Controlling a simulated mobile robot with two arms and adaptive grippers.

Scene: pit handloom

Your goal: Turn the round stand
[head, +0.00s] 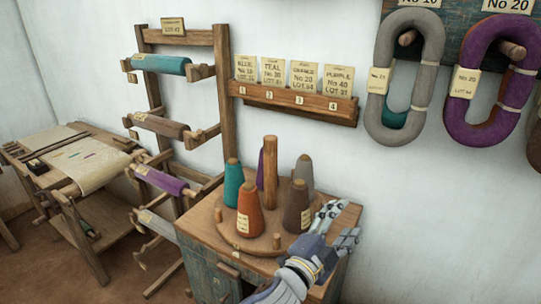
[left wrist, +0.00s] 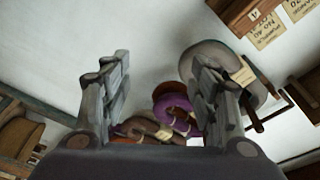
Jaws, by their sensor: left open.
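The round stand (head: 228,232) is a wooden disc on top of a small cabinet, with a tall wooden post (head: 270,172) at its middle. Cones of yarn stand around the post: teal (head: 233,186), orange (head: 248,212), brown (head: 297,208), grey (head: 305,174) and a purple one (head: 260,172) partly hidden behind the post. Short pegs (head: 277,241) show at the disc's front edge. My left gripper (head: 343,221) is open and empty at the right of the stand, near the brown cone; I cannot tell whether it touches the disc. It also shows in the left wrist view (left wrist: 163,85).
The cabinet (head: 205,262) carries the stand. A rack of yarn rolls (head: 160,125) stands to the left, with a loom (head: 85,165) beyond. A card shelf (head: 295,103) and grey (head: 425,40) and purple (head: 472,70) hanks hang on the wall.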

